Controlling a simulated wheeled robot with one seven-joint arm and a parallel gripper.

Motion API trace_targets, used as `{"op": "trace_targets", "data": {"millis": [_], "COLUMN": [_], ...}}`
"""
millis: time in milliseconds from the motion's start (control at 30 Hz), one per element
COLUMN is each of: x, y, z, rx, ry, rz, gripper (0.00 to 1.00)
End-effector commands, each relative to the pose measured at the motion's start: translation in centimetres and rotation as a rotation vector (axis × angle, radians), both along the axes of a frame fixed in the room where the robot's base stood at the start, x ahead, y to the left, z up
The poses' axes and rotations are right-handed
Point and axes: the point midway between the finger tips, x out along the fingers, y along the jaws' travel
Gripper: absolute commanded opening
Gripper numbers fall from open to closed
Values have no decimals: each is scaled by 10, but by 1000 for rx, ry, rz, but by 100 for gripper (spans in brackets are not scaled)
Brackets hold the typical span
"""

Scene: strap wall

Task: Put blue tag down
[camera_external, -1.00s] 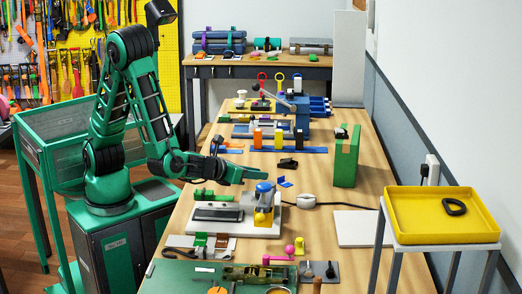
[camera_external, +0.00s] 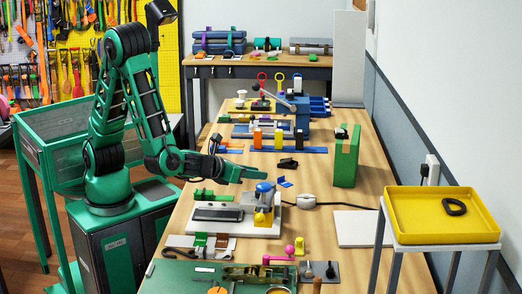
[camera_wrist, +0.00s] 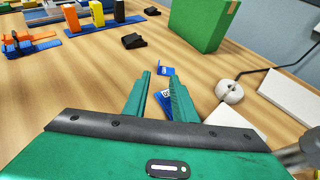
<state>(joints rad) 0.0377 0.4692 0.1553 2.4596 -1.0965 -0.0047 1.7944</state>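My gripper (camera_wrist: 159,86) reaches out over the table, with its two green fingers apart and a clear gap between the tips. It also shows in the outside view (camera_external: 266,178). A blue tag with white print (camera_wrist: 163,98) shows in the gap and seems partly behind the right finger; I cannot tell its exact height, but nothing looks clamped. Another blue piece (camera_wrist: 165,70), with a raised part and a flat printed part, rests on the table just beyond the fingertips. In the outside view a blue piece (camera_external: 285,182) lies right of the gripper.
A press with a blue knob (camera_external: 265,187) stands close in front of my gripper. A green block (camera_external: 345,158) stands to the right, near a black piece (camera_external: 288,163). A white round device (camera_external: 305,201) with a cable and a white plate (camera_external: 357,228) lie on the table.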

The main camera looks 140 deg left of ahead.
Motion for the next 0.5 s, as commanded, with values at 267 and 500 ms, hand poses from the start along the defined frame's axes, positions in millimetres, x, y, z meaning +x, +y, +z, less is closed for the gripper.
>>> {"op": "trace_targets", "data": {"millis": [267, 500], "x": [-1, 0], "y": [34, 51], "z": [-14, -22], "rx": [-1, -1], "ry": [2, 1], "rz": [4, 0], "gripper": [25, 25]}}
